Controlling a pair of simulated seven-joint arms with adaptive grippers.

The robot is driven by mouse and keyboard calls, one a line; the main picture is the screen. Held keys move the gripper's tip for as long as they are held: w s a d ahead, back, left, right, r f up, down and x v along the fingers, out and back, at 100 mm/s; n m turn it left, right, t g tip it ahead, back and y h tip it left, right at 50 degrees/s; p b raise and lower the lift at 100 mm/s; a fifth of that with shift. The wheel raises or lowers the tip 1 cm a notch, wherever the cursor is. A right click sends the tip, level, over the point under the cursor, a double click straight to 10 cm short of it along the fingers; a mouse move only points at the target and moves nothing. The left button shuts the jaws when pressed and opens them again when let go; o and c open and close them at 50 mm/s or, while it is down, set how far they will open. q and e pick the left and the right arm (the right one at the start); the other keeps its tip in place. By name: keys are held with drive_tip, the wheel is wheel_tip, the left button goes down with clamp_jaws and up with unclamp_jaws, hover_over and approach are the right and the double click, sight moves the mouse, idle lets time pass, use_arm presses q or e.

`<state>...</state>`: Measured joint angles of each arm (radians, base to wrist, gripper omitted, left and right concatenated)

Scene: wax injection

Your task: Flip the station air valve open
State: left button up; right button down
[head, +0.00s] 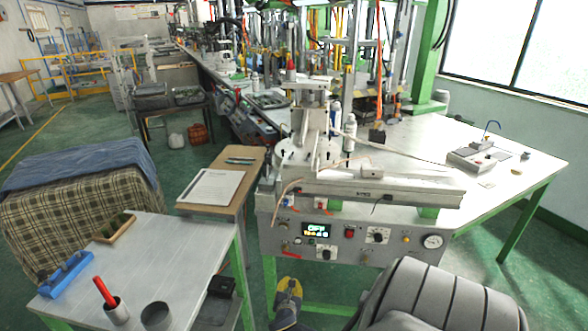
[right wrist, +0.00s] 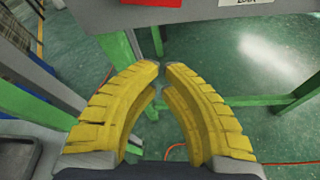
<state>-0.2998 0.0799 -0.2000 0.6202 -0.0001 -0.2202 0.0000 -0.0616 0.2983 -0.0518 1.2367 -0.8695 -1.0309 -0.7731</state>
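The wax injection station's control panel (head: 375,240) faces me under the machine. A small red lever (head: 289,255) shows at the panel's lower left. It looks like the air valve handle, but it is too small to tell its position for sure. My right gripper (head: 290,284) is just below that lever in the head view, apart from it as far as I can tell. In the right wrist view its yellow fingers (right wrist: 162,70) are drawn together, with a thin gap at the tips and nothing between them. My left gripper is not in view.
The panel holds a lit display (head: 316,230), a red switch (head: 349,233), knobs and a round gauge (head: 432,241). A side table (head: 180,250) with cups stands at left. A green table leg (right wrist: 120,45) is near my right fingers.

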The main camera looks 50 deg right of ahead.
drive_tip(key=w+d, duration=0.4)
drive_tip(key=d, duration=0.4)
drive_tip(key=shift+d+r, duration=0.2)
drive_tip(key=shift+r, duration=0.05)
idle(0.9)
